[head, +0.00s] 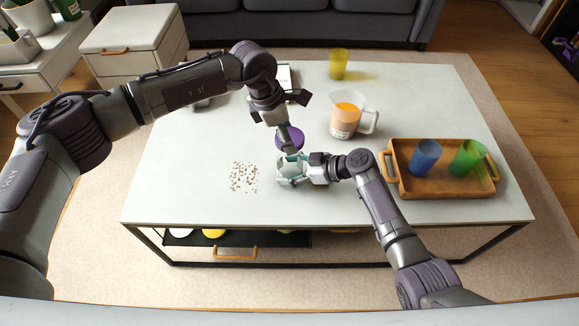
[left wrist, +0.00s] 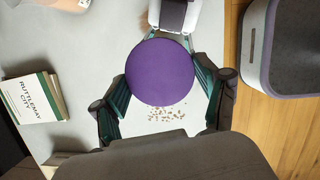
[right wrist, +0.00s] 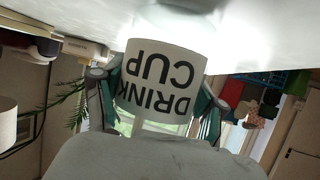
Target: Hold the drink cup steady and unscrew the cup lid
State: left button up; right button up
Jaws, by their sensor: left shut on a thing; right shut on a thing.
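The purple lid (head: 289,138) is in my left gripper (head: 290,150), whose fingers are shut on its sides. In the left wrist view the lid (left wrist: 160,72) is a round disc between the fingers and hides the cup below. The white drink cup (head: 291,171) stands at the middle of the table's near half, with my right gripper (head: 301,170) shut around it from the right. The right wrist view shows the cup's lettering (right wrist: 160,80) upside down between the fingers, with no purple at its rim. The lid appears raised above the cup, apart from it.
Brown crumbs (head: 244,177) lie left of the cup. A jug of orange drink (head: 346,117) stands behind right, a yellow cup (head: 339,64) at the back. A wooden tray (head: 440,189) with blue and green cups is at right.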

jog(key=o, duration=1.4)
jog(key=shift+c, duration=0.2)
jog(key=shift+d, duration=0.1)
jog(key=v, duration=1.1)
jog(key=shift+d+r, duration=0.25)
jog(key=shift+d, duration=0.1)
jog(key=shift+s, duration=0.15)
